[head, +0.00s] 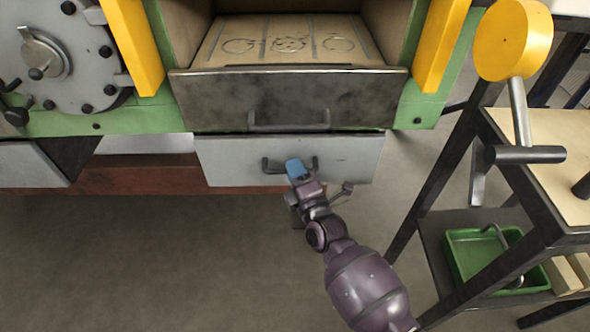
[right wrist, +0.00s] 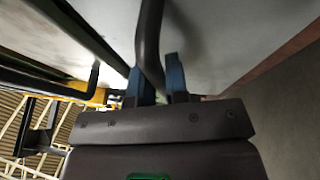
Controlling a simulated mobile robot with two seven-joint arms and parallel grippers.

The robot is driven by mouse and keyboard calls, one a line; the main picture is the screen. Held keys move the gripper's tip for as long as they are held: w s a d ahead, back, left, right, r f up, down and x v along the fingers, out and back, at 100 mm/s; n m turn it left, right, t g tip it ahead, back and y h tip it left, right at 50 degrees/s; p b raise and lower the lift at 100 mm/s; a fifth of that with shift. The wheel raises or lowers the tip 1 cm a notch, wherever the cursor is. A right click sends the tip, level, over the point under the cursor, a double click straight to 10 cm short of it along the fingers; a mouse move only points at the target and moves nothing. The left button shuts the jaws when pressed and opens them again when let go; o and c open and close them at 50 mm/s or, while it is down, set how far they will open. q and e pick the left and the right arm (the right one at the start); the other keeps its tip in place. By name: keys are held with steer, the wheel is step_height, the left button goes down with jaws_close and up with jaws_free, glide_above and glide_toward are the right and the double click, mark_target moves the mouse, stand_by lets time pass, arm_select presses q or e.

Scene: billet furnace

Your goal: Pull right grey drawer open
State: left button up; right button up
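The right grey drawer (head: 230,160) sits under the dark metal door of the furnace, its front about flush with its surroundings. Its dark bar handle (head: 272,166) is on the middle of the front. The drawer's pale front (right wrist: 225,40) fills the upper right there. My left gripper is not in view.
Above the drawer is the dark furnace door (head: 290,95) with its own handle (head: 288,120). Another grey drawer (head: 28,165) is at the far left. The floor before the drawer is clear.

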steer(key=shift+s, duration=0.1)
jaws_close()
arm_select(q)
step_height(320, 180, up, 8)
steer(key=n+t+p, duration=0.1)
steer(key=p, duration=1)
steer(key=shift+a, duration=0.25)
arm_select(e)
steer(key=s, duration=3.4)
steer(key=o, duration=0.7)
jaws_free()
steer(key=shift+c, duration=0.2)
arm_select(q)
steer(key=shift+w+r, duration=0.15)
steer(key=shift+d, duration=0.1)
arm_select(e)
steer(key=shift+s, duration=0.1)
